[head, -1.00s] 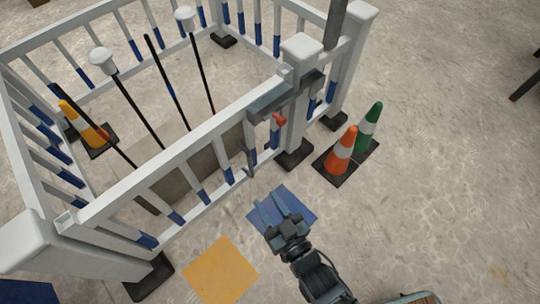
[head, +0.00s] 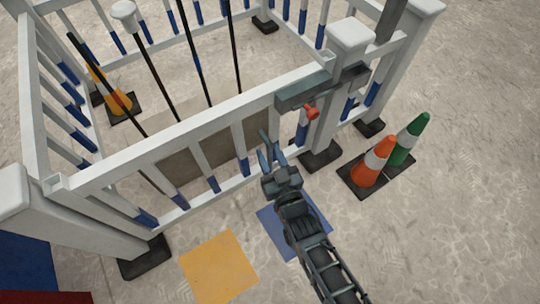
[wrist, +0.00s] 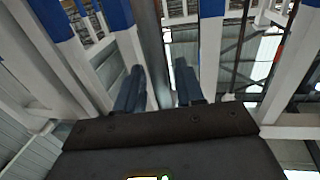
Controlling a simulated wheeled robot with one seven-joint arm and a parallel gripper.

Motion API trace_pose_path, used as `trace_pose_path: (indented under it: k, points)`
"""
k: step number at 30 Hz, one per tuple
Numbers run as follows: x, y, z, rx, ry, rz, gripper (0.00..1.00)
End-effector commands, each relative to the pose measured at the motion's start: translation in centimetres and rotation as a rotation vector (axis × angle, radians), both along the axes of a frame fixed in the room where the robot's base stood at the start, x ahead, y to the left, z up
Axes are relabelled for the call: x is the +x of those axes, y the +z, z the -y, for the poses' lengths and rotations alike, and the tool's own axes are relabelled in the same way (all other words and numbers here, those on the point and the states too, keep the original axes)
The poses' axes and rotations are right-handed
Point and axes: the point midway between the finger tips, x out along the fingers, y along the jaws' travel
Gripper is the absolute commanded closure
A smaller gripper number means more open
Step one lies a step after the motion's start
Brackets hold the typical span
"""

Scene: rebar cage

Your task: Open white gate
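The white gate (head: 195,132) with blue-banded bars spans the front of the enclosure and lines up with the posts, closed. A grey latch bar (head: 315,88) with a red knob (head: 312,111) sits at its top right, by the right post (head: 330,100). A grey upright handle (head: 266,139) is on the gate's right part, partly hidden by my gripper. My gripper (head: 270,155) is open in front of it. In the wrist view the two fingers (wrist: 160,88) are spread, with the grey handle (wrist: 155,45) showing between them; contact cannot be told.
Orange (head: 374,163) and green (head: 410,140) cones stand right of the gate. A yellow floor square (head: 218,267) and a blue one (head: 268,232) lie in front. Black-footed posts stand at both gate ends.

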Motion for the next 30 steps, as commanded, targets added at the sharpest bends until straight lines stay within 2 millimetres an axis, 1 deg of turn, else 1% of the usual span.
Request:
trace_pose_path:
  k: [9, 18, 21, 30]
  points:
    - [0.26, 0.03, -0.13, 0.000, 0.000, -0.001, 0.63]
    - [0.25, 0.03, -0.11, 0.000, 0.000, 0.000, 0.92]
    - [0.25, 0.04, -0.11, 0.000, 0.000, 0.000, 1.00]
    - [0.24, 0.04, -0.11, 0.000, 0.000, 0.000, 1.00]
